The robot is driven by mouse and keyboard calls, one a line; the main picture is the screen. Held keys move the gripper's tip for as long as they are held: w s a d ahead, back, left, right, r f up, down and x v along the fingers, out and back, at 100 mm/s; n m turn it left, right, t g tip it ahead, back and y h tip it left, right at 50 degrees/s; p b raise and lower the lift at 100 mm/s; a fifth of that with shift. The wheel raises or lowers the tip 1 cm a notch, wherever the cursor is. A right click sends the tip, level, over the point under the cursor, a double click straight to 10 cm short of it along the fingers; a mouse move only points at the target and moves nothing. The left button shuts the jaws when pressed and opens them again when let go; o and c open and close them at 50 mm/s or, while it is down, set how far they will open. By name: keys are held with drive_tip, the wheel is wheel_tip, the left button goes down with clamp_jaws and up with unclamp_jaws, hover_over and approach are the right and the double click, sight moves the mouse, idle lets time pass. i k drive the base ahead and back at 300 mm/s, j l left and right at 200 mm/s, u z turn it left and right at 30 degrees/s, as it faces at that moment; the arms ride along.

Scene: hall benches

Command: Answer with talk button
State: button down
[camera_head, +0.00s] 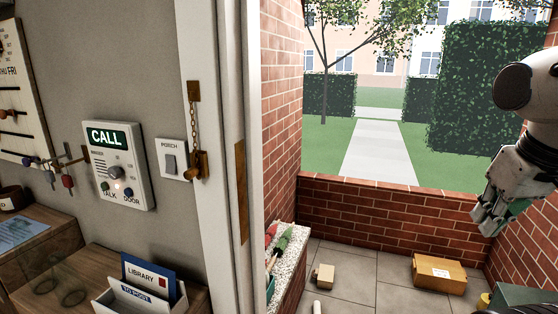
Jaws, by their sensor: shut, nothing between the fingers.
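The white intercom (119,165) is fixed to the grey wall at the left. Its green screen (107,137) reads CALL. Below its speaker are small buttons; the talk button (104,187) sits above the TALK label, and the door button (128,192) is to its right, above DOOR. A small bright spot shows between them. My gripper (482,224) is at the far right, in front of the brick porch wall, pointing down-left. It is shut and empty, far from the intercom and touching nothing.
A porch switch (171,159) and a door chain (194,125) are right of the intercom. The white door frame (214,190) stands between it and my gripper. Below are a letter holder (139,297) and wooden shelf. Parcels (439,274) lie on the porch floor.

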sight(105, 186)
drive_tip(key=j+z, duration=0.2)
drive_tip(key=z, duration=0.25)
drive_tip(key=j+u, duration=0.1)
drive_tip(key=u, duration=0.8)
drive_tip(key=i+j+u, duration=0.1)
drive_tip(key=u, duration=0.8)
drive_tip(key=i, duration=0.05)
